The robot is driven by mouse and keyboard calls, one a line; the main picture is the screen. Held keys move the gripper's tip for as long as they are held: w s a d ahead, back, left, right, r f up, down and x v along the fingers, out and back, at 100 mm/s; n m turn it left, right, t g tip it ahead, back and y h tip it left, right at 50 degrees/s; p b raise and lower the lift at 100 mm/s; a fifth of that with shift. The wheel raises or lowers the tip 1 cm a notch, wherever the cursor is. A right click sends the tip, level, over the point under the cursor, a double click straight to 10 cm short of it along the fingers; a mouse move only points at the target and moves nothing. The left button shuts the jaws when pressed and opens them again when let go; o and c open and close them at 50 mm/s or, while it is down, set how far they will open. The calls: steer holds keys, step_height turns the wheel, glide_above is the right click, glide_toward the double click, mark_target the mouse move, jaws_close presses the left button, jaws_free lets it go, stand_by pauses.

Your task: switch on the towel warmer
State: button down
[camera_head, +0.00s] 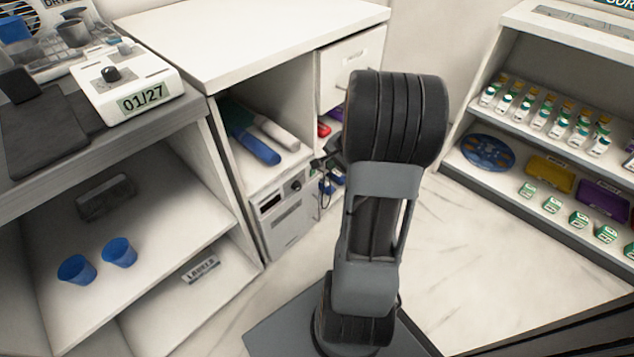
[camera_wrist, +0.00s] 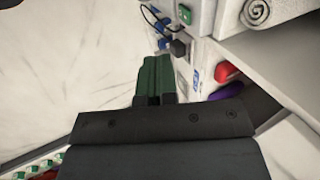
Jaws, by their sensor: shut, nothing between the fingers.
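In the wrist view, my gripper (camera_wrist: 155,62) is shut, its green fingers together and empty. I cannot tell for sure which unit is the towel warmer. In the head view, a white box with a small dark display and a dark knob (camera_head: 295,187) stands low in the cabinet (camera_head: 283,222).
Red (camera_wrist: 226,72) and purple (camera_wrist: 225,91) items lie in an opening beside the panel. A dark cable (camera_wrist: 150,18) hangs near the blue parts. A drawer (camera_head: 352,68) is above. Shelves of bottles (camera_head: 560,122) stand at right; the pale floor (camera_head: 470,240) between is clear.

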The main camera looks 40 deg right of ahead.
mark_target(313, 172)
steer(key=shift+s+d+f+m, duration=0.1)
steer(key=shift+d+f+m, duration=0.2)
steer(key=shift+d+f, duration=0.3)
steer(key=shift+a+f, duration=0.1)
steer(key=shift+a, duration=0.05)
steer(key=w+a+f+b, duration=0.1)
steer(key=w+f+b, duration=0.4)
steer(key=w+f, duration=0.3)
steer(key=shift+a+f, duration=0.2)
steer(key=shift+f, duration=0.05)
